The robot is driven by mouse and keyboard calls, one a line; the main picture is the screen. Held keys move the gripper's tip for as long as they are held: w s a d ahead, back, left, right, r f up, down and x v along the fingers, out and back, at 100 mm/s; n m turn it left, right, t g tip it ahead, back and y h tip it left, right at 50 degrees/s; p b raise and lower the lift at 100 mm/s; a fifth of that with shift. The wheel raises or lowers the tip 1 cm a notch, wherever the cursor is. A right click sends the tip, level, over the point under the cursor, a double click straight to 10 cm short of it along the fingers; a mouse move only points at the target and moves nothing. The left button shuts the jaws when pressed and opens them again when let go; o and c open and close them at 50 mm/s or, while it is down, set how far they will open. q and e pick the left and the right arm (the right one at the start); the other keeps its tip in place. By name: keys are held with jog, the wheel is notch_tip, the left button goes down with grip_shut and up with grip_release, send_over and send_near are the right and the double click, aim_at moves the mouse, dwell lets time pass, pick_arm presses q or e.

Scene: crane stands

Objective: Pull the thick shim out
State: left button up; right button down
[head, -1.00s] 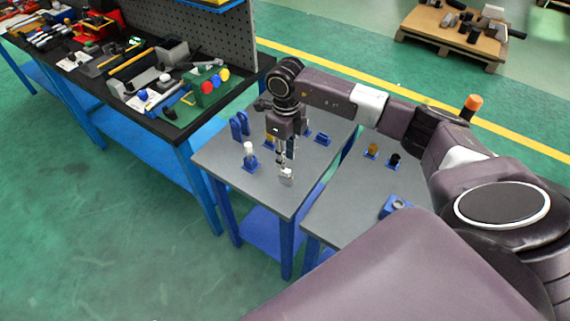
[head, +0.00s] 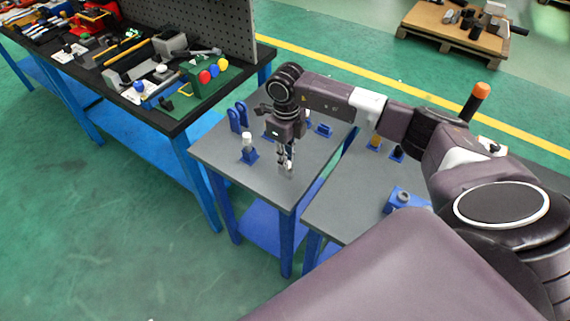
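My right gripper (head: 286,166) points down over the left grey table, close above its front part. A small pale block (head: 287,171) shows at its fingertips; whether the fingers hold it or only stand around it is too small to tell. I cannot make out for sure whether this block is the thick shim. Just left of the gripper, a blue stand with a white-topped post (head: 248,147) stands upright on the table. My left gripper is not in view.
Blue upright holders (head: 238,117) and a low blue stand (head: 324,130) are behind the gripper. The right grey table (head: 345,205) carries a blue block with a grey round part (head: 402,198) and small stands. A crowded black workbench (head: 172,130) is at left.

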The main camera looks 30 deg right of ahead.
jog(key=shift+r, duration=0.2)
dwell(0.3)
jog(key=shift+r+p, duration=1.9)
jog(key=shift+r, duration=1.1)
